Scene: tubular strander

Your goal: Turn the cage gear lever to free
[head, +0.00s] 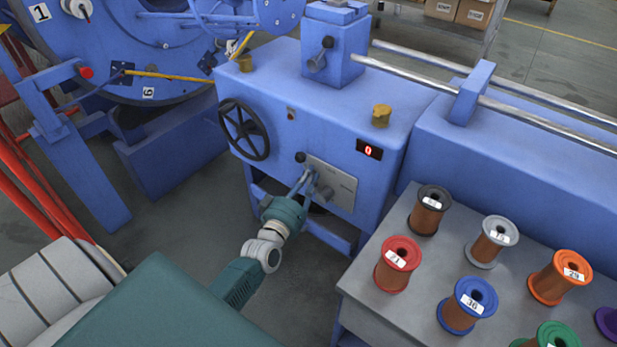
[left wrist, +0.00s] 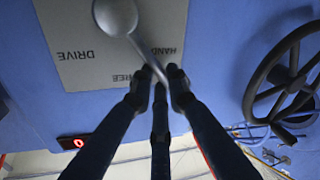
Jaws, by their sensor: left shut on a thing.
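The cage gear lever (left wrist: 147,58) is a grey rod on a round grey hub (left wrist: 115,15). It stands in front of a grey plate (head: 343,181) on the blue machine housing. The plate reads DRIVE, HAND and FREE, upside down in the left wrist view (left wrist: 82,62). There the rod passes between the HAND and FREE words. A black knob (head: 300,157) shows by the lever's upper end in the head view. My left gripper (head: 309,181), also in the left wrist view (left wrist: 160,77), has its dark fingers shut on the rod. The fingers hide its far end. My right gripper is not in view.
A black handwheel (head: 244,130) is left of the plate, and a red display (head: 369,149) reading 0 is above right. A table (head: 372,310) with several wire spools stands at right. Red rails (head: 42,205) are at left. Grey floor lies under my arm.

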